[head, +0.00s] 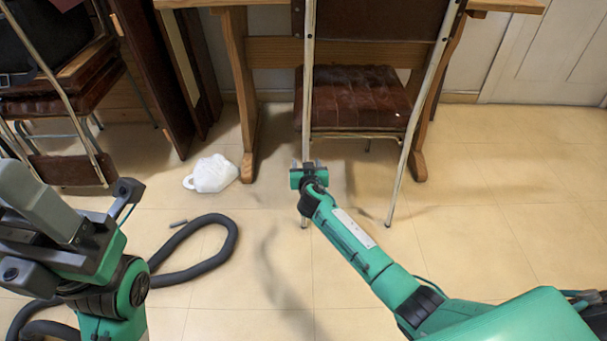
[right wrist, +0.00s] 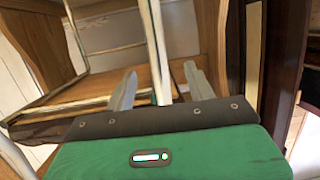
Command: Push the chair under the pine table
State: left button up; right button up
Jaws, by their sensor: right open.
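The chair (head: 355,95) has a brown padded seat, a dark backrest and pale metal legs. In the head view its back faces me, and its seat lies between the legs of the pine table (head: 240,85). The rear legs and backrest stand on my side of the table. My right gripper (head: 308,168) is low at the chair's left rear leg. In the right wrist view its fingers (right wrist: 162,90) are open, with a pale chair leg (right wrist: 155,50) showing between them; contact is unclear. My left gripper (head: 85,215) is raised at the left; its jaw opening is unclear.
Another chair (head: 70,170) with dark seat and metal legs stands at the left. A white jug-like object (head: 212,174) and a dark hose (head: 225,250) lie on the floor. A white door (head: 555,55) is at the back right. Floor at the right is clear.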

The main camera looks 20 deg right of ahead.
jog(key=s+a+p, duration=0.1)
jog(key=s, duration=0.5)
jog(key=shift+s+a, duration=0.15)
dwell(0.4)
